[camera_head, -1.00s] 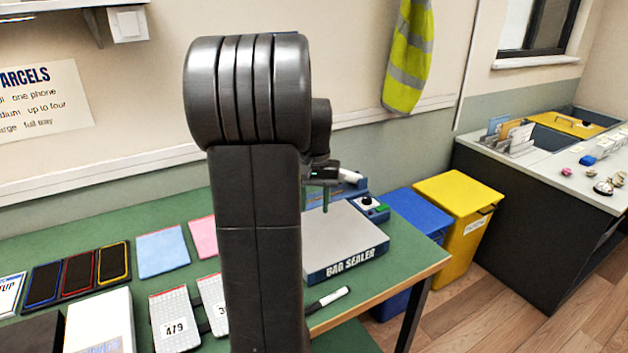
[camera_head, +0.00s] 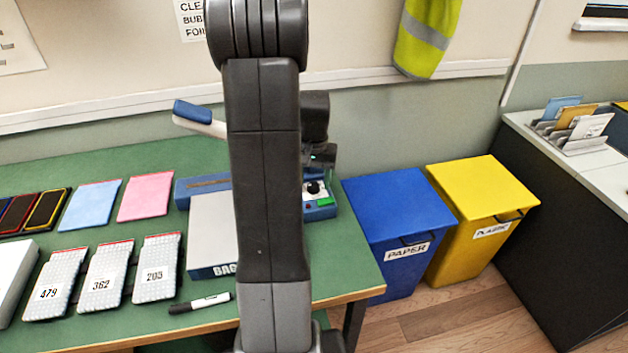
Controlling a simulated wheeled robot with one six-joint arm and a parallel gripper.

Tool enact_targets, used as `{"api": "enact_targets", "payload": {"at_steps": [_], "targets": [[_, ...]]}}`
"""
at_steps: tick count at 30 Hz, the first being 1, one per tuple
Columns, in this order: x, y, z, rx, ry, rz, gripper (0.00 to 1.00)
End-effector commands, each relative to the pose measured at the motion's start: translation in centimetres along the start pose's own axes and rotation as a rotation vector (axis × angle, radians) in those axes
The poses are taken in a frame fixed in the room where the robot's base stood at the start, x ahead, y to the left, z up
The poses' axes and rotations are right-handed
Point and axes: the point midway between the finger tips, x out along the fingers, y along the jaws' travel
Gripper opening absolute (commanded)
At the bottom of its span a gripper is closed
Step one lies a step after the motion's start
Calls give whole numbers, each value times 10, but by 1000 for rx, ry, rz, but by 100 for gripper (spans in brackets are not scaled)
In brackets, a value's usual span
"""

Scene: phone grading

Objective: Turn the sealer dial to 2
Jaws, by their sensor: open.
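The bag sealer (camera_head: 208,232) stands on the green table, partly hidden behind my arm. Its blue control end (camera_head: 322,211) shows to the right of my arm, with a black dial (camera_head: 314,188) and a green button or panel on it. The dial's numbers and pointer are too small to read. A white lever with a blue end (camera_head: 193,113) stands raised over the sealer's left side. My gripper (camera_head: 320,165) is just above the dial, seen from behind and largely hidden by my arm. It is open; the fingertips are not clear, and I cannot tell whether they touch the dial.
Several padded pouches (camera_head: 105,275), a black marker (camera_head: 200,303), a blue sheet (camera_head: 90,205) and a pink sheet (camera_head: 146,196) lie left of the sealer. A blue paper bin (camera_head: 400,225) and yellow plastic bin (camera_head: 480,205) stand right of the table.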

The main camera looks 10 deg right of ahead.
Motion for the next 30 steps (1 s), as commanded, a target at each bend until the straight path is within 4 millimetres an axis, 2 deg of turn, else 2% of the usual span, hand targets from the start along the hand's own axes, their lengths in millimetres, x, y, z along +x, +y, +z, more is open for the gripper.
{"api": "enact_targets", "payload": {"at_steps": [4,12,19,30], "targets": [[8,0,1,0,-2,0,52],[9,0,0,0,0,0,52],[9,0,0,0,0,0,8],[9,0,0,63,0,0,8]]}}
